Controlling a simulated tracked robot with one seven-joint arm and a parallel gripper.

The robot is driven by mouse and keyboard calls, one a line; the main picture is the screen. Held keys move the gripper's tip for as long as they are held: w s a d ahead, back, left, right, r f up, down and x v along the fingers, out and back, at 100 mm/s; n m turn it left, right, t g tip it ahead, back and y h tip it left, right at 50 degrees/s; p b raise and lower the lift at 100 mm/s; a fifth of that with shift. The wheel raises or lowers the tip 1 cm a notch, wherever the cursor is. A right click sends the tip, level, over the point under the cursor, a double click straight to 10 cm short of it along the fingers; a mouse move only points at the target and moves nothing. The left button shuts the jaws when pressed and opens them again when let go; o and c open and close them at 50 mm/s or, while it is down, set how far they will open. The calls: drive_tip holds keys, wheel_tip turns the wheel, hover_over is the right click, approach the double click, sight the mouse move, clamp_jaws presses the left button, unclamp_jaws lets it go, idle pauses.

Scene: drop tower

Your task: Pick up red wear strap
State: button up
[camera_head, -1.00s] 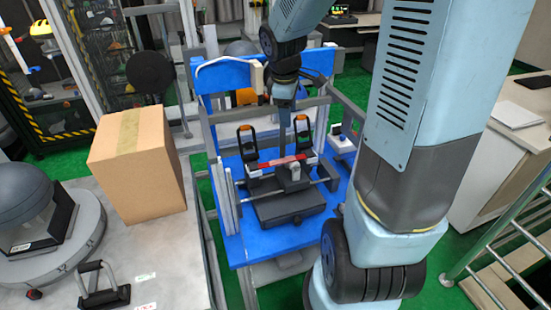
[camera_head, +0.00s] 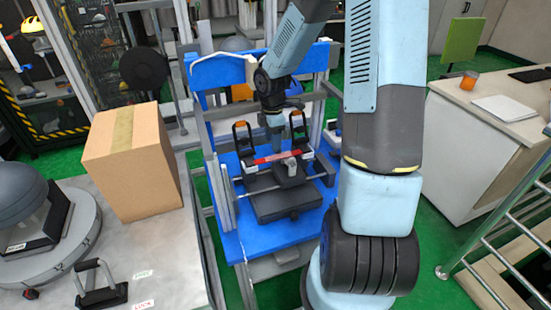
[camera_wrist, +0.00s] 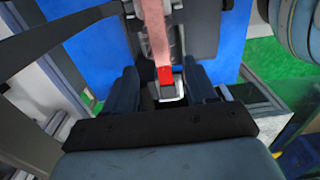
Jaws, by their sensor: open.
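The red wear strap (camera_head: 277,157) lies across the dark fixture on the blue drop tower, with whitish parts at its ends. In the wrist view the strap (camera_wrist: 165,74) shows a bright red part and a paler pinkish length running to the top edge. My gripper (camera_head: 276,143) points down just above the strap's middle. In the wrist view my gripper (camera_wrist: 160,70) is open, one finger on each side of the strap's line. I cannot tell whether the fingers touch it.
Two upright black handles with orange tops, the left one (camera_head: 243,138) and the right one (camera_head: 298,126), flank the strap. A grey knob (camera_head: 289,166) sits just in front of it. A cardboard box (camera_head: 130,160) stands on the bench at the left.

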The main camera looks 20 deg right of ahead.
sight(272, 157)
drive_tip(key=shift+a+f, duration=0.2)
drive_tip(key=shift+f, duration=2.95)
clamp_jaws()
